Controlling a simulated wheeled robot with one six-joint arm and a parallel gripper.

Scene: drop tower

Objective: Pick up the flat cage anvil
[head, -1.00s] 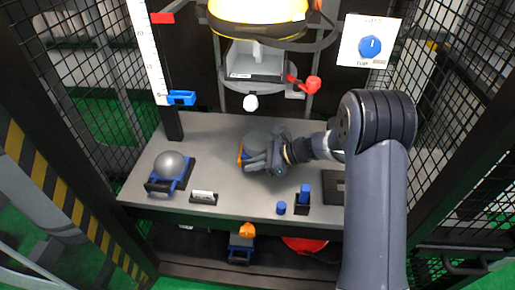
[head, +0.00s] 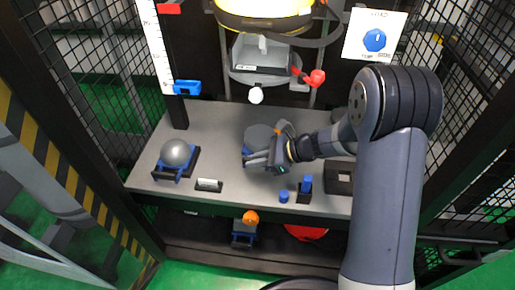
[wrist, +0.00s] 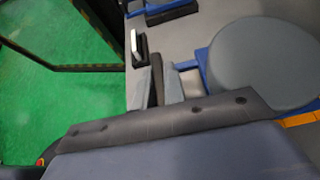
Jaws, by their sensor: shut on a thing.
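The flat cage anvil (head: 258,136) is a round grey disc with blue and orange parts at its edge, on the middle of the grey bench. It fills the upper right of the wrist view (wrist: 262,62), with a blue piece at its left and an orange strip below. My gripper (head: 262,158) is at its near right side and covers part of it. In the wrist view its grey fingers (wrist: 163,86) are beside the blue piece. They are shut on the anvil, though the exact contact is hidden. I cannot tell whether it is clear of the bench.
A white-labelled block (head: 208,185), a small blue cylinder (head: 284,197) and a blue piece in a black holder (head: 305,188) lie along the front. Mesh walls flank the bench; the tower head hangs above.

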